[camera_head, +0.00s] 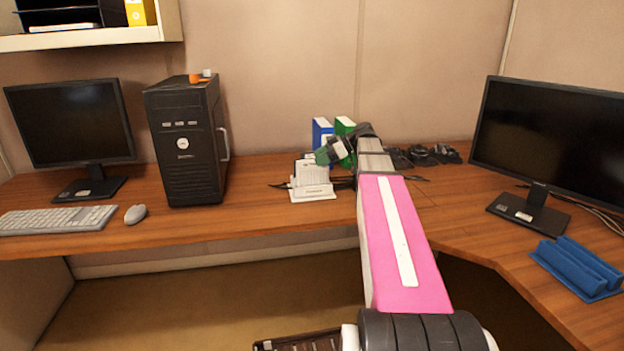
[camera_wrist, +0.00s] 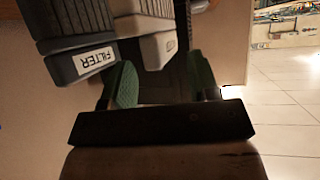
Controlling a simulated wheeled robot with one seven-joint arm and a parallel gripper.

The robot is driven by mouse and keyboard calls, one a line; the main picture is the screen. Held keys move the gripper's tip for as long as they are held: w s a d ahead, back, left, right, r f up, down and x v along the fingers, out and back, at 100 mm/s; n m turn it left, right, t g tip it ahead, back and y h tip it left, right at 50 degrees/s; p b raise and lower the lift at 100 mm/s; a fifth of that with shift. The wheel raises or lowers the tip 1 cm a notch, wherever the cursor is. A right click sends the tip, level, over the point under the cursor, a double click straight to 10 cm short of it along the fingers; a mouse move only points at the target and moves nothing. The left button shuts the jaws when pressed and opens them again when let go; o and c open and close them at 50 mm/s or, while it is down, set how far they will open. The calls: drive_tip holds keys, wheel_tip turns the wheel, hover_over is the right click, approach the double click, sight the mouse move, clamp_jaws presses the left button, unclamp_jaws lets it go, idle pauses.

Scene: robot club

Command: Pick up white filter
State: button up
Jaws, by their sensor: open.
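The white filter (camera_head: 312,178) stands on the desk left of my arm, a pale block with a ribbed body and a wider base. In the wrist view a grey block with a "FILTER" label (camera_wrist: 95,60) lies to the left of my fingers. A paler ribbed part (camera_wrist: 157,48) reaches toward the gap between them. My gripper (camera_wrist: 162,78) is open, with a green pad on each finger. In the head view my gripper (camera_head: 335,150) is just above and right of the filter. I cannot tell whether a finger touches it.
A black computer tower (camera_head: 185,145) stands left of the filter. Blue (camera_head: 322,132) and green (camera_head: 345,126) boxes stand behind my gripper. Dark items (camera_head: 425,155) lie to its right. A monitor (camera_head: 550,140) and a blue rack (camera_head: 578,268) are on the right. The desk front is clear.

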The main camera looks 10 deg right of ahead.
drive_tip(key=x, duration=0.2)
drive_tip(key=shift+a+f, duration=0.1)
drive_tip(key=shift+a, duration=0.15)
drive_tip(key=shift+c, duration=0.3)
clamp_jaws()
drive_tip(key=shift+w, duration=0.1)
